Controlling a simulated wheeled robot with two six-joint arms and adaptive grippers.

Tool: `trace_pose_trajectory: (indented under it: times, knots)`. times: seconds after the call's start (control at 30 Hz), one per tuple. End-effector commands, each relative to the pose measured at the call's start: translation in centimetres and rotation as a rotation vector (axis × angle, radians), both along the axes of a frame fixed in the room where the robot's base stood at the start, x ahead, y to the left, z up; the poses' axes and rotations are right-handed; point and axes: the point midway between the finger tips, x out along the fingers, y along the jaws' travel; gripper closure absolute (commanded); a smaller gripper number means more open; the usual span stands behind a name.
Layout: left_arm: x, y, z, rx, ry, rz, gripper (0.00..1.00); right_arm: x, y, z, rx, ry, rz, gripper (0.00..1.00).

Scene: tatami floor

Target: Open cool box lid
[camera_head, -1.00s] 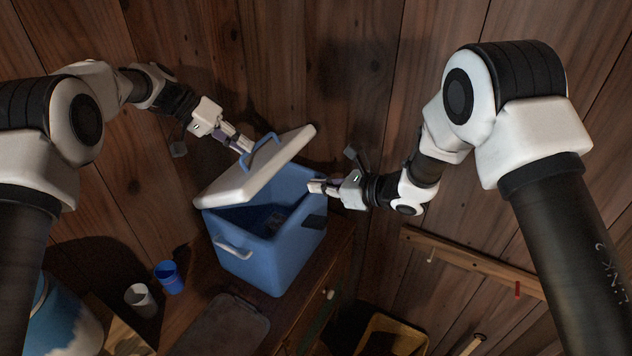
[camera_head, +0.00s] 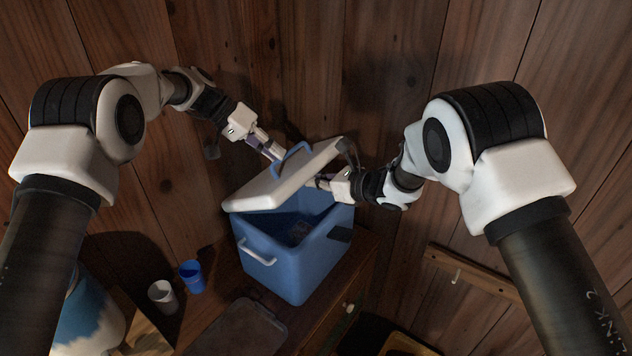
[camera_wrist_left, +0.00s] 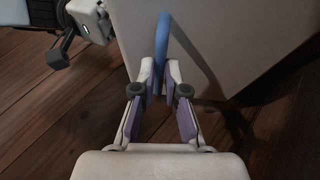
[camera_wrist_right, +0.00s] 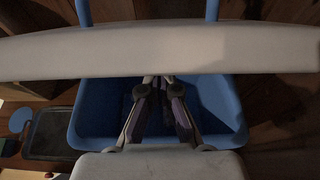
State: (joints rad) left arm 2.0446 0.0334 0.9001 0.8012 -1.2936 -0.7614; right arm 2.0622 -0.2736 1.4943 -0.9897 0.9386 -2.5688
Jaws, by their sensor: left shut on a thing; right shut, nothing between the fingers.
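The blue cool box (camera_head: 290,262) stands on a wooden cabinet, its white lid (camera_head: 262,190) raised and tilted, with a dark gap showing the inside. My left gripper (camera_head: 277,154) is shut on the lid's blue handle (camera_head: 290,160); the handle also shows between the fingers in the left wrist view (camera_wrist_left: 163,50). My right gripper (camera_head: 318,181) is shut and empty at the right side of the box, by the gap under the lid. In the right wrist view the lid's edge (camera_wrist_right: 160,50) crosses above the fingers, and the blue box rim (camera_wrist_right: 235,110) lies around them.
A white cup (camera_head: 163,296) and a blue cup (camera_head: 192,276) stand left of the box. A dark grey flat board (camera_head: 240,328) lies in front of it. The wooden wall is close behind. A rail with pegs (camera_head: 470,272) is at right.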

Motion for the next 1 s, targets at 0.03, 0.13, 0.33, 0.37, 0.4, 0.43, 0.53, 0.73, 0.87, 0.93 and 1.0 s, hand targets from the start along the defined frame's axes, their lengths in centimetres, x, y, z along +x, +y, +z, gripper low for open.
trace_pose_trajectory:
  times: [0.03,0.13,0.33,0.37,0.4,0.43,0.53,0.73,0.87,0.93,1.0]
  knots:
    - [0.1,0.0,-0.1,0.001,-0.003,0.003,1.00,0.2,0.3,0.6,0.001,-0.006,0.002,1.00]
    - [0.0,0.0,-0.1,0.001,-0.001,0.001,1.00,0.6,0.8,1.6,0.003,-0.010,0.003,1.00]
    - [-0.2,-0.2,-0.4,0.001,0.007,-0.004,1.00,0.7,1.0,2.1,0.008,-0.015,0.005,1.00]
    - [-0.2,-0.2,-0.4,0.002,0.008,-0.004,1.00,0.7,1.0,2.1,0.009,-0.016,0.005,1.00]
    - [-0.2,-0.3,-0.4,0.001,0.009,-0.004,0.81,0.7,1.0,2.1,0.008,-0.017,0.006,1.00]
    - [-0.2,-0.3,-0.5,0.002,0.009,-0.005,0.70,0.7,1.0,2.1,0.009,-0.016,0.005,1.00]
    - [-0.2,-0.2,-0.4,0.001,0.007,-0.004,0.63,0.7,1.0,2.0,0.007,-0.013,0.004,1.00]
    - [-0.1,-0.1,-0.1,0.000,0.003,-0.001,0.63,0.6,0.9,1.7,0.004,-0.008,0.003,1.00]
    - [0.0,0.6,0.6,0.000,0.000,0.000,0.63,0.6,0.8,1.7,0.003,-0.006,0.001,1.00]
    - [0.0,1.4,1.5,0.000,0.000,0.000,0.63,0.6,0.8,1.6,0.003,-0.006,0.001,1.00]
    - [0.0,2.5,2.5,-0.001,0.001,0.000,0.63,0.6,0.8,1.6,0.003,-0.005,0.001,1.00]
